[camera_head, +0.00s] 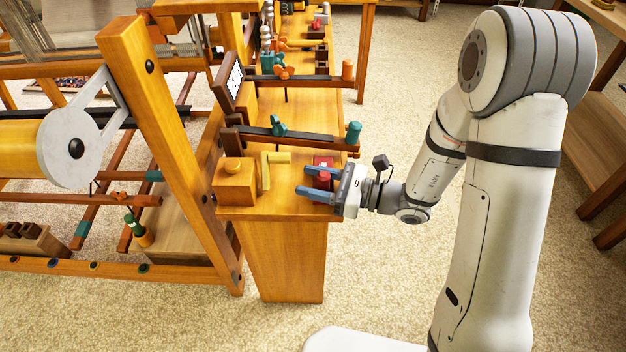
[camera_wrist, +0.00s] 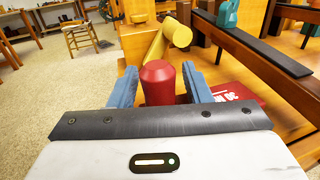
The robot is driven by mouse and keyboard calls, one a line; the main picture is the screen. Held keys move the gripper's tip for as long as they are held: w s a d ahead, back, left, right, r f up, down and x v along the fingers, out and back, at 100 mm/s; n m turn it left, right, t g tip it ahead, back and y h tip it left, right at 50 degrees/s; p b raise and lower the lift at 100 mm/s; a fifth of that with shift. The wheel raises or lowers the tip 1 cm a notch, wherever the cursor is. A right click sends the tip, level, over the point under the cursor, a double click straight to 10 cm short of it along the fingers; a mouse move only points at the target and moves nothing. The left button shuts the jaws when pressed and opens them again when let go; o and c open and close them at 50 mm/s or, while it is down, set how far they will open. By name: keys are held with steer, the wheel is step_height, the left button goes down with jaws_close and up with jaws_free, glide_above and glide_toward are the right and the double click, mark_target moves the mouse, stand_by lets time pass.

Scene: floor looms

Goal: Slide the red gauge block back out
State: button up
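The red gauge block (camera_head: 322,162) lies on the wooden bench top beside my gripper. In the wrist view the red block (camera_wrist: 236,92) shows white lettering on its top, to the right of my right finger. A red knob (camera_head: 324,179) stands between my two blue fingers, and it also shows in the wrist view (camera_wrist: 159,80). I cannot tell whether the knob joins the block, since a finger hides that part. My gripper (camera_head: 312,182) is around the knob, with narrow gaps seeming to show beside it, so it looks open.
A wooden block (camera_head: 234,184) and a yellow lever (camera_head: 267,168) stand just left of my fingertips. A dark rail (camera_head: 300,139) with teal fittings runs behind the red block. The loom frame (camera_head: 155,120) stands at the left. Carpet in front of the bench is clear.

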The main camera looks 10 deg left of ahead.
steer(key=shift+o, duration=0.2)
steer(key=shift+s+d+p, duration=0.1)
steer(key=shift+d+p, duration=0.75)
steer(key=shift+d, duration=3.05)
steer(key=s+d+r+n+g+h+p, duration=0.2)
steer(key=s+r+n+g+h+p, duration=0.15)
steer(key=s+r+n+p, duration=0.35)
steer(key=s+d+r+n+g+h+p, duration=0.2)
steer(key=r+n+h+p, duration=0.15)
steer(key=r+p, duration=0.4)
steer(key=d+r+n+t+h+p, duration=0.3)
steer(key=d+r+n+h+p, duration=0.1)
steer(key=r, duration=0.6)
steer(key=d+r+n+t+h+p, duration=0.4)
steer(key=d+r+h+p, duration=0.3)
steer(key=d+r, duration=0.4)
steer(key=shift+s+p, duration=0.25)
steer(key=shift+p, duration=0.1)
